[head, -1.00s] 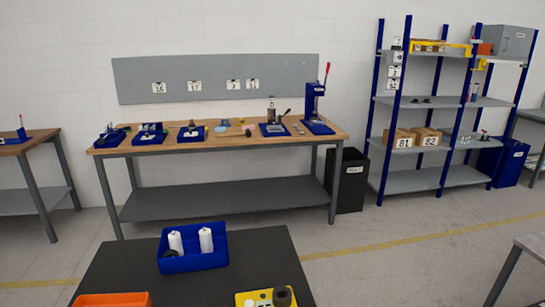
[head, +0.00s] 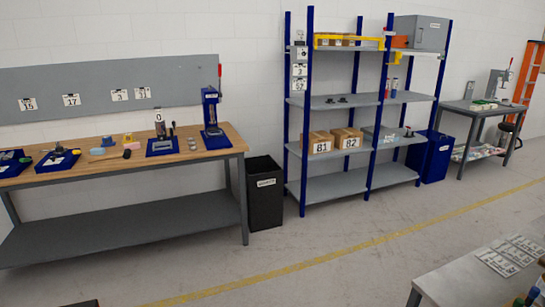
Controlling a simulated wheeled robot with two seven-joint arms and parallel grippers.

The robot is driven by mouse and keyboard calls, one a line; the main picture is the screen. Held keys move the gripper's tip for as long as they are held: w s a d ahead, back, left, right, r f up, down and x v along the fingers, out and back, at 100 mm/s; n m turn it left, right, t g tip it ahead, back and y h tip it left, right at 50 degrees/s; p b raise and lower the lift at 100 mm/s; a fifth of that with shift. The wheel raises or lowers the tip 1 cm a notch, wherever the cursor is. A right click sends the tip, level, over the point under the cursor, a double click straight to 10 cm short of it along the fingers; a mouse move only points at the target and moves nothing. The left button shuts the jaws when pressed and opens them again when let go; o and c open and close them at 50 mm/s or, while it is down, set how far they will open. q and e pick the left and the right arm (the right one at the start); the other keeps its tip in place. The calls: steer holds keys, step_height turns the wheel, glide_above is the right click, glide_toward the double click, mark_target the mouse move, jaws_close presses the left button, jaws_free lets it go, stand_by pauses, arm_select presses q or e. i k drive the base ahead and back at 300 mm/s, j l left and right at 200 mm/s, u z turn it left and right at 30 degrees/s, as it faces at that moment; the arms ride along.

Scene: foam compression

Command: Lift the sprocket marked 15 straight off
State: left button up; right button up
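I cannot make out any sprocket marked 15. Small dark round parts (head: 336,100) lie on the middle shelf of the rack, too small to identify. Numbered cards hang on the grey back panel (head: 90,88) above the workbench; the leftmost card (head: 27,104) may read 15, but it is too small to be sure. Neither of my grippers is in view.
The wooden-topped workbench (head: 215,143) at left carries blue trays and a blue press (head: 211,117). A black bin (head: 265,194) stands between it and the blue-post rack (head: 308,130). A grey table (head: 450,285) is at lower right. The floor between is open.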

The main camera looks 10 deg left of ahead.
mark_target(60, 150)
steer(key=i+u, duration=0.2)
steer(key=i, duration=0.4)
steer(key=i+l+u, duration=0.2)
steer(key=i, duration=0.45)
steer(key=i+l+u, duration=0.2)
steer(key=i, duration=0.4)
steer(key=i+j+u, duration=0.15)
steer(key=i+u, duration=0.25)
steer(key=i, duration=0.45)
steer(key=i+l+u, duration=0.1)
steer(key=i+u, duration=0.35)
steer(key=i, duration=0.4)
